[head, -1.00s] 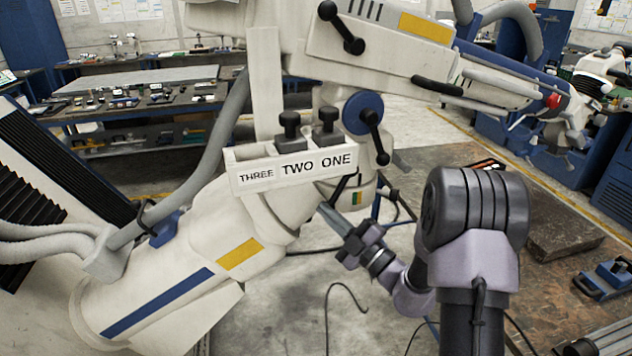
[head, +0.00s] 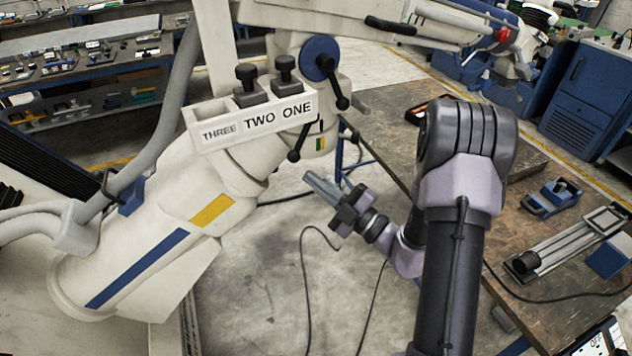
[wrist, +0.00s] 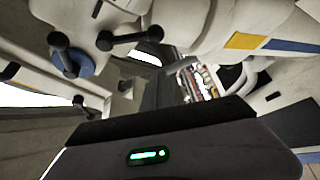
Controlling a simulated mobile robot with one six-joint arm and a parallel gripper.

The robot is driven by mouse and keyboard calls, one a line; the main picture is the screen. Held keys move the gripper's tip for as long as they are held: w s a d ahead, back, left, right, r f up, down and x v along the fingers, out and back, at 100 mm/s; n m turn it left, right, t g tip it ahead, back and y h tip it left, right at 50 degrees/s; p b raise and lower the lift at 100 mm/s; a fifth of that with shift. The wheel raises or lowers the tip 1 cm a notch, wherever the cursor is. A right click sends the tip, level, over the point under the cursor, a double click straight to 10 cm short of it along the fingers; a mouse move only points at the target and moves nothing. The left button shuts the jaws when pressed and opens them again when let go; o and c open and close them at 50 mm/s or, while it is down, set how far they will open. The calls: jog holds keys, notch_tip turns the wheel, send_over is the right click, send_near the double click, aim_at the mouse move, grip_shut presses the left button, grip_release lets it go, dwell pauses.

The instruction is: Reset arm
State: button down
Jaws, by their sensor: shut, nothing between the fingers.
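A blue round hub (head: 320,58) with a black lever is right of the holder. My gripper (head: 318,186) is shut and empty, below the hub and clear of the arm. In the wrist view, the blue hub (wrist: 72,62) and black levers (wrist: 120,40) show at upper left.
A worn workbench (head: 450,150) stands at right with a blue tool (head: 553,198) and a metal rail device (head: 570,245) on it. A cluttered bench (head: 90,65) is at back left. Cables hang near my arm. Grey floor is open below my gripper.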

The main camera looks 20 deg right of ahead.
jog(key=s+a+n+g+y+b, duration=0.2)
jog(key=s+a+n+g+b, duration=0.1)
jog(key=s+a+n+g, duration=0.9)
jog(key=s+a+n+g+y+b, duration=0.1)
jog(key=s+a+n+g+b, duration=0.2)
jog(key=s+a+n+g, duration=0.85)
jog(key=s+d+f+n+t+h+b, duration=0.1)
jog(key=d+f+n+t+h, duration=0.25)
jog(key=n, duration=0.55)
jog(key=s+d+f+n+t+h+b, duration=0.2)
jog(key=d+n+t+h, duration=0.15)
jog(key=n, duration=0.45)
jog(key=d+n+t+h, duration=0.1)
jog(key=n, duration=0.2)
jog(key=w+d+r+n+t+h+b, duration=0.1)
jog(key=d+n+h, duration=0.1)
jog(key=n, duration=0.1)
jog(key=d+n+t+h, duration=0.2)
jog(key=n, duration=0.1)
jog(key=shift+w+r+n, duration=0.25)
jog(key=shift+w+r, duration=0.1)
jog(key=shift+r, duration=0.05)
